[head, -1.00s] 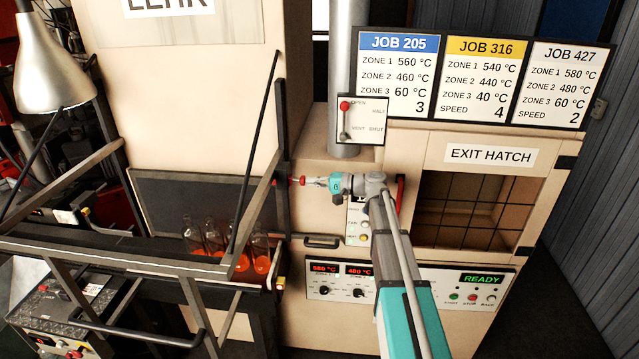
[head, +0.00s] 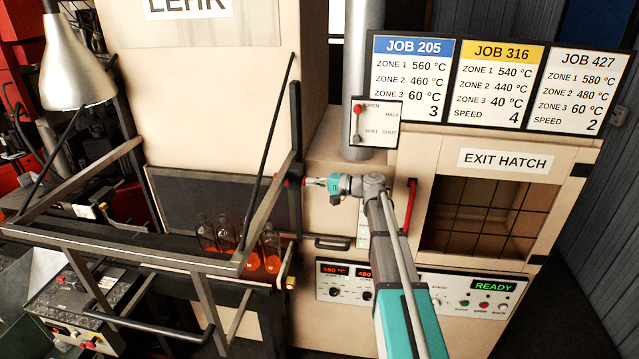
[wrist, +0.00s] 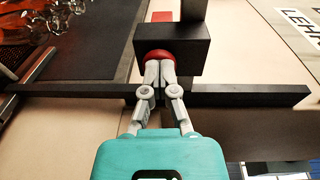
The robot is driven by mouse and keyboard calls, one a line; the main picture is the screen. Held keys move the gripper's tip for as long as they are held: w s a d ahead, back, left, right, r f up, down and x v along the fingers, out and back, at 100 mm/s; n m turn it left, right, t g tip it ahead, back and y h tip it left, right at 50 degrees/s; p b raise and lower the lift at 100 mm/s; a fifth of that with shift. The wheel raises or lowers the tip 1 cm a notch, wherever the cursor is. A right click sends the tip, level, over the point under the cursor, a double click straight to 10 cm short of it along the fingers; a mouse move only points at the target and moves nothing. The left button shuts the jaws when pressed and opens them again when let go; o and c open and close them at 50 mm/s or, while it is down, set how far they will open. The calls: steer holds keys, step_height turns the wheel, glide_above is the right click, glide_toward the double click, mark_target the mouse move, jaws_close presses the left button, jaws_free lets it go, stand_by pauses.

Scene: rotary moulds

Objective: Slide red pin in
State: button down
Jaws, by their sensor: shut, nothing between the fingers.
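The red pin's round knob (wrist: 159,57) sits close against the near face of a black block (wrist: 185,45) in the wrist view. A flat red piece (wrist: 162,16) shows past the block's far side; I cannot tell if it belongs to the pin. My gripper (wrist: 160,72) is shut with nothing between its fingers, and its tips appear to touch the knob. In the head view my gripper (head: 308,182) points left at the knob (head: 303,182), beside the dark upright post (head: 296,135). The pin's shaft is hidden.
A dark bar (wrist: 250,95) crosses behind my fingers. Grey frame bars (head: 110,242) and several glowing bottles (head: 270,250) stand to the left. A red handle (head: 410,205) and the exit hatch (head: 480,215) are to the right.

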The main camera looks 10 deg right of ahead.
stand_by(0.3)
steer(key=v, duration=1.4)
steer(key=shift+p, duration=0.4)
